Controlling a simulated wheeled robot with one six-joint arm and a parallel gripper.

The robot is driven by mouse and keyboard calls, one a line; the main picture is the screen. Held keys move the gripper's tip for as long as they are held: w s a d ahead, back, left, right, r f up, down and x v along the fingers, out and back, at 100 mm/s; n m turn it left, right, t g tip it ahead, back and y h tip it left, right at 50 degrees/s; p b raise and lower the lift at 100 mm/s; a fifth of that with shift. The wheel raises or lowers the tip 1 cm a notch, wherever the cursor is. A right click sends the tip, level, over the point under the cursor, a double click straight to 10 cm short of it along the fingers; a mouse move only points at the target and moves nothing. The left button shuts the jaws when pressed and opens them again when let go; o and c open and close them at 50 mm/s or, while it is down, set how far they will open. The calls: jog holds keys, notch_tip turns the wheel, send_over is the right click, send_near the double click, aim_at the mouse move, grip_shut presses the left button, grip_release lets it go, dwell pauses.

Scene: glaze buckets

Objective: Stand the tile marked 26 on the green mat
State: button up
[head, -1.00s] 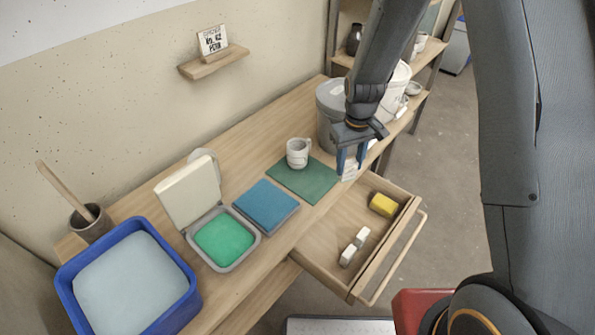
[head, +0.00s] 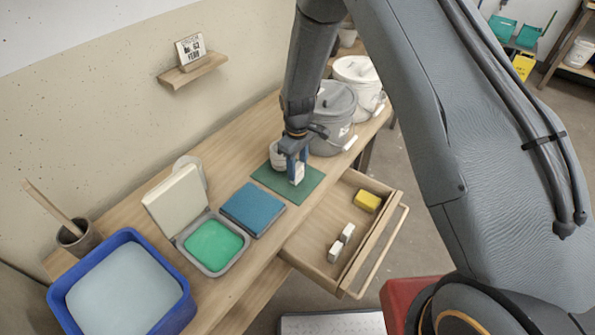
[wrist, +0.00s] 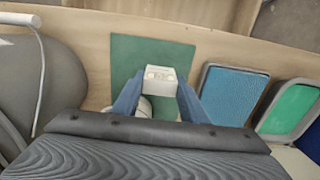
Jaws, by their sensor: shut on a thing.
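My gripper (head: 297,174) is shut on a small white tile (head: 298,172), held over the green mat (head: 312,183). In the wrist view the tile (wrist: 160,77) sits between the blue fingers, with small marks on its top end. I cannot read a number on it. I cannot tell whether its lower end touches the mat. The mat (wrist: 125,55) also shows around it in the wrist view. A pale mug (head: 277,156) stands on the mat just behind the gripper, partly hidden by it.
The open drawer (head: 312,250) holds two white blocks (head: 342,242) and a yellow block (head: 367,201). A blue pad (head: 253,208) and a green pad (head: 213,245) lie left of the mat. Lidded buckets (head: 332,112) stand behind on the right.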

aim_at(298, 166)
jog(key=shift+f, duration=1.2)
jog(key=shift+f, duration=0.1)
jog(key=o, duration=1.1)
notch_tip(298, 166, up, 12)
jog(key=b, duration=0.3)
jog(key=shift+f, duration=0.15)
jog(key=shift+d+r, duration=0.15)
jog(key=shift+r, duration=0.2)
jog(key=s+d+r+m, duration=0.3)
jog(key=s+d+r, duration=0.1)
jog(key=s, duration=0.3)
jog(key=s+d+r+m, duration=0.3)
jog(key=s+d+m, duration=0.1)
jog(key=s+d, duration=0.3)
jog(key=s+d+r+m+t, duration=0.1)
jog(key=s+d+r+m, duration=0.2)
jog(key=s+d, duration=0.3)
jog(key=shift+s+r, duration=0.85)
